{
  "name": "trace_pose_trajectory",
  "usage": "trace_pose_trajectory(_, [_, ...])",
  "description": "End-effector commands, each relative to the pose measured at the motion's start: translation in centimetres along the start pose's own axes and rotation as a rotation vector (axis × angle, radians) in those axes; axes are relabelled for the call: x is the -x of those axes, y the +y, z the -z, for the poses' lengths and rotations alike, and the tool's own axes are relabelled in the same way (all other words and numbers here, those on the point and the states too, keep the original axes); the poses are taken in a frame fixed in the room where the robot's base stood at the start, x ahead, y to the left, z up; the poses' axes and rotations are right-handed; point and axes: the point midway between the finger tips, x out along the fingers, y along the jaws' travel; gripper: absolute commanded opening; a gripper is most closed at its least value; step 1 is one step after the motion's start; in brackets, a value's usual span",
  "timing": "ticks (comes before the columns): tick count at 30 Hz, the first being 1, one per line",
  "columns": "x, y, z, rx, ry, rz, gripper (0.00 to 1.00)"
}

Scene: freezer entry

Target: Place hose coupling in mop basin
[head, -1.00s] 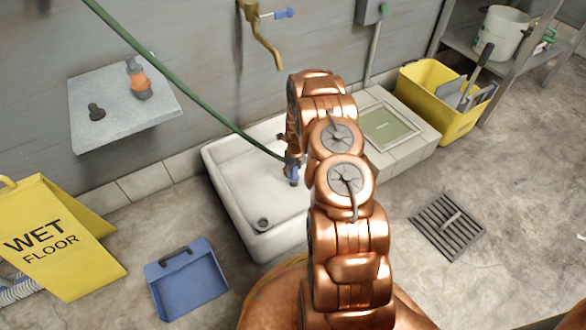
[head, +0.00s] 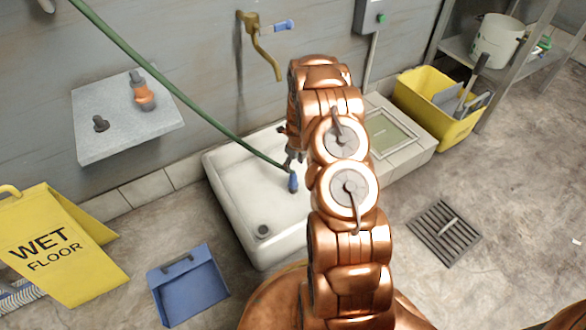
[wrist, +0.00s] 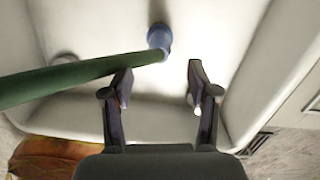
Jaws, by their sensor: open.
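The hose coupling (head: 293,181) is the blue end piece on the green hose (head: 185,98). In the head view it shows inside the outline of the white mop basin (head: 228,190), just below my gripper (head: 292,155). In the wrist view the coupling (wrist: 159,38) lies beyond the fingertips against the white basin floor, with the hose running left from it. My gripper (wrist: 160,82) is open, its two dark fingers apart with nothing gripped between them. I cannot tell for sure whether the coupling touches the basin floor. My arm hides the basin's right part in the head view.
A brass tap (head: 264,45) hangs on the wall above the basin. A wall shelf (head: 128,140) holds a bottle and a dark knob. A yellow bucket (head: 455,125), blue dustpan (head: 188,290) and yellow wet-floor sign (head: 60,245) stand around. A floor drain (head: 445,232) lies right.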

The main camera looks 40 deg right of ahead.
Motion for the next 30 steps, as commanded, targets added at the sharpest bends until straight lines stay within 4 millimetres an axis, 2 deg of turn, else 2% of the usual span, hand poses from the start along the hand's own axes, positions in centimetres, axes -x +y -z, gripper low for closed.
trace_pose_trajectory(1, [1.3,0.0,0.0,0.0,0.0,0.0,0.59])
trace_pose_trajectory(3, [2.3,0.0,0.1,-0.001,0.002,-0.001,0.59])
trace_pose_trajectory(8, [3.9,0.1,0.0,0.008,0.002,-0.002,0.59])
trace_pose_trajectory(11, [5.2,0.9,-0.1,0.064,0.007,-0.008,0.59])
trace_pose_trajectory(14, [7.3,2.4,-0.3,0.182,0.018,-0.02,0.59])
trace_pose_trajectory(21, [14.3,7.8,0.3,0.582,0.051,-0.069,0.59])
trace_pose_trajectory(30, [22.4,14.7,3.4,1.083,0.081,-0.154,0.59])
